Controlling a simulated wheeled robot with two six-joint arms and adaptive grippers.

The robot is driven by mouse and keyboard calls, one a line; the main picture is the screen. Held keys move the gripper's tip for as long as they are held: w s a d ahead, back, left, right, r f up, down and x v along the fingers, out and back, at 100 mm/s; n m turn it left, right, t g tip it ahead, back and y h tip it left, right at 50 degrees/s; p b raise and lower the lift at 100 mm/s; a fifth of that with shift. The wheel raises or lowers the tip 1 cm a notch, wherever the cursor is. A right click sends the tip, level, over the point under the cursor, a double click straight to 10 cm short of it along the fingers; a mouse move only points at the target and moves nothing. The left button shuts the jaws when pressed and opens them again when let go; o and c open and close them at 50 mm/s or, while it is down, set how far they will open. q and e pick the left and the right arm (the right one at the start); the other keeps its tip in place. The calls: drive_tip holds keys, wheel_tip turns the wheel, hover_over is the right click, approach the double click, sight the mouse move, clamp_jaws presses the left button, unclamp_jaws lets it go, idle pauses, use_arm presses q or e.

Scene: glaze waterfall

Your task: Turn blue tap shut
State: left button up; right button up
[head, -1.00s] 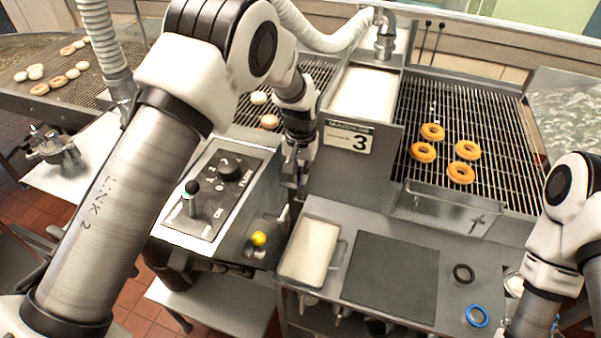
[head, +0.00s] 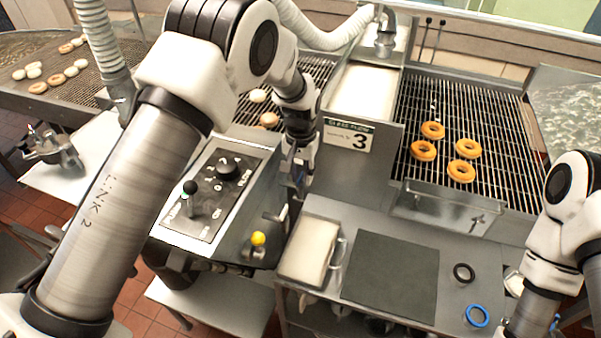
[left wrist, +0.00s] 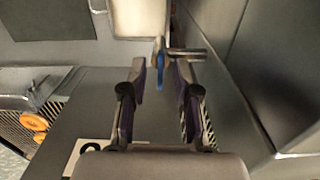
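The blue tap handle (left wrist: 159,68) shows in the left wrist view as a narrow blue piece beside a grey metal stem (left wrist: 186,52). My left gripper (left wrist: 158,88) is open, with one finger on each side of the line to the blue handle. The handle appears at or just beyond the fingertips, and I cannot tell whether they touch it. I cannot make out the blue handle there. My right arm is at the right edge; its gripper is out of view.
A pale tray (head: 309,250) and dark mat (head: 392,272) lie in front. Several doughnuts (head: 432,130) sit on the right rack. A blue ring (head: 477,316) lies front right.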

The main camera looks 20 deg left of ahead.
sight(301, 175)
use_arm(q)
wheel_tip(301, 175, up, 12)
idle(0.4)
